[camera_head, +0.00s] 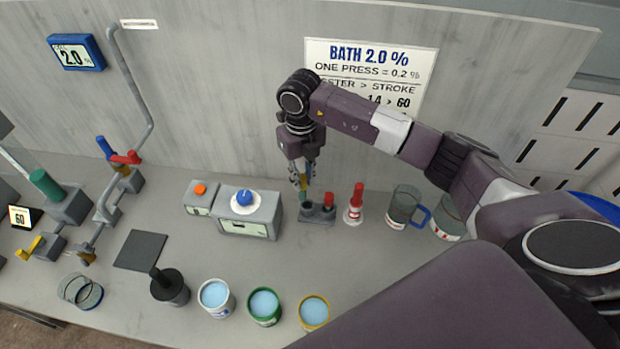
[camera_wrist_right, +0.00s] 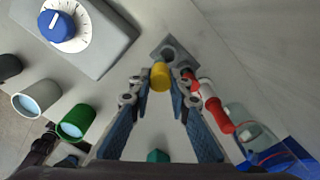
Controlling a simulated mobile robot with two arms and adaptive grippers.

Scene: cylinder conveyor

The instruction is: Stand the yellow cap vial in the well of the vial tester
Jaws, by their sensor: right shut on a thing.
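My right gripper (camera_head: 303,188) is shut on the yellow cap vial; its yellow end shows between the fingertips in the right wrist view (camera_wrist_right: 159,76). The rest of the vial is mostly hidden. A small dark grey block with round wells (camera_wrist_right: 168,52) lies just beyond the fingertips; in the head view this block (camera_head: 317,214) is just below and right of the gripper. A red-topped vial (camera_head: 328,200) stands at its right side. Whether this block is the vial tester, I cannot tell. My left gripper is not in view.
A grey box with a blue knob (camera_head: 245,198) stands left of the block. A white bottle with a red top (camera_head: 355,203) and a glass jug with a blue handle (camera_head: 403,207) stand right. Several blue-filled cups (camera_head: 264,306) line the front. A dark plate (camera_head: 140,250) lies left.

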